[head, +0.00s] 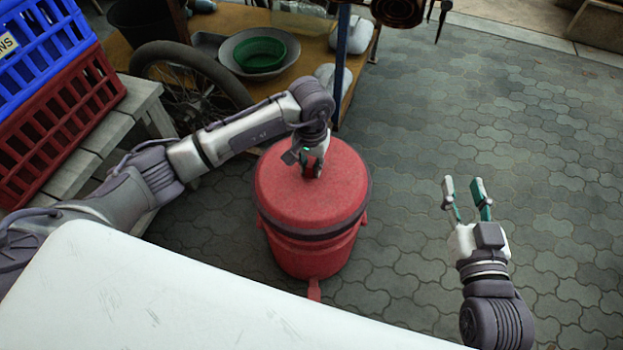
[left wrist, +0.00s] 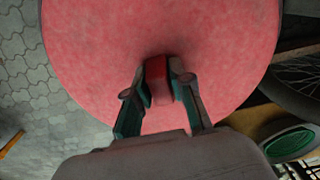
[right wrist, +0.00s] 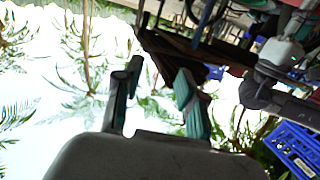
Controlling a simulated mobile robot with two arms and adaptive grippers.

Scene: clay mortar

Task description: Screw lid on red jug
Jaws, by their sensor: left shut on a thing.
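The red jug (head: 310,258) stands upright on the paved floor in the head view, with a spout low on its front. Its round red lid (head: 335,185) sits on top; whether it is threaded down cannot be told. My left gripper (head: 311,172) is above the lid, shut on the lid's raised red handle. In the left wrist view the left gripper's fingers (left wrist: 158,78) hold the handle (left wrist: 158,85) from both sides, with the lid (left wrist: 90,40) filling the view behind. My right gripper (head: 464,188) is open and empty, well to the right of the jug.
Red (head: 55,135) and blue (head: 40,60) crates stand on a grey bench at the left. A wheel (head: 190,85) and a green bowl (head: 260,54) are behind the jug. A white surface (head: 150,290) lies in front. Paving at right is clear.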

